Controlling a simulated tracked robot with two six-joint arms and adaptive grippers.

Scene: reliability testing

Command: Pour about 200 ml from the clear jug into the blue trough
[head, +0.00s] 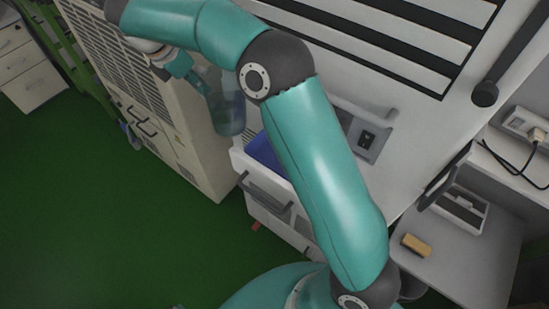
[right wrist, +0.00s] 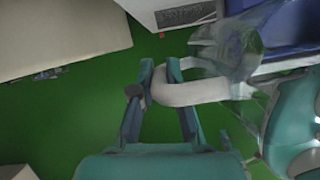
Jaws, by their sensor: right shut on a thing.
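The clear jug (head: 228,112) hangs in the air beside the open white drawer in the head view. It also shows in the right wrist view (right wrist: 232,48), see-through and partly blurred into what lies behind it. My right gripper (right wrist: 160,70) is shut on the jug's pale handle; in the head view it is at the upper left, partly covered by my arm. The blue trough (head: 262,152) sits in the drawer, largely hidden by my forearm; its blue wall shows in the right wrist view (right wrist: 294,22). The liquid level and exact tilt are unclear. My left gripper is not in view.
The white drawer (head: 262,188) with a grey handle stands out from the machine. A beige vented cabinet (head: 160,110) is left of the jug. A grey side table (head: 465,262) holds a yellow-brown block (head: 416,245). The green floor (head: 110,230) at left is clear.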

